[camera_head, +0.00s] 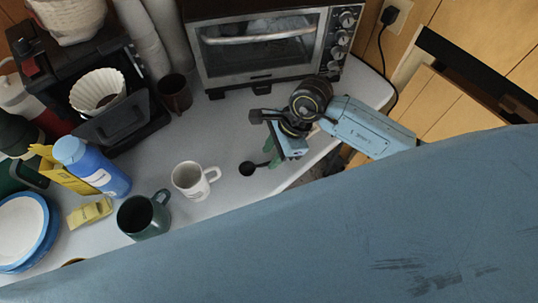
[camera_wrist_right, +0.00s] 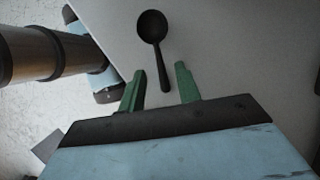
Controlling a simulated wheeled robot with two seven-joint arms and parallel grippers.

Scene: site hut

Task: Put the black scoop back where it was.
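The black scoop (camera_head: 247,169) lies on the grey counter near its front edge, right of the white mug. In the right wrist view the scoop (camera_wrist_right: 153,27) has its round bowl at the top and its handle pointing down toward my gripper. My right gripper (camera_head: 272,152) is low over the counter at the handle end. Its green fingers are spread, and the handle's end lies between the fingertips (camera_wrist_right: 161,82) with gaps on both sides. Whether the fingers touch the counter I cannot tell. My left gripper is not in view.
A white mug (camera_head: 190,181) and a dark green mug (camera_head: 144,216) stand left of the scoop. A toaster oven (camera_head: 262,50) stands behind, with a dark brown cup (camera_head: 174,93) beside it. A blue bottle (camera_head: 92,165) and a coffee maker (camera_head: 115,118) crowd the left.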

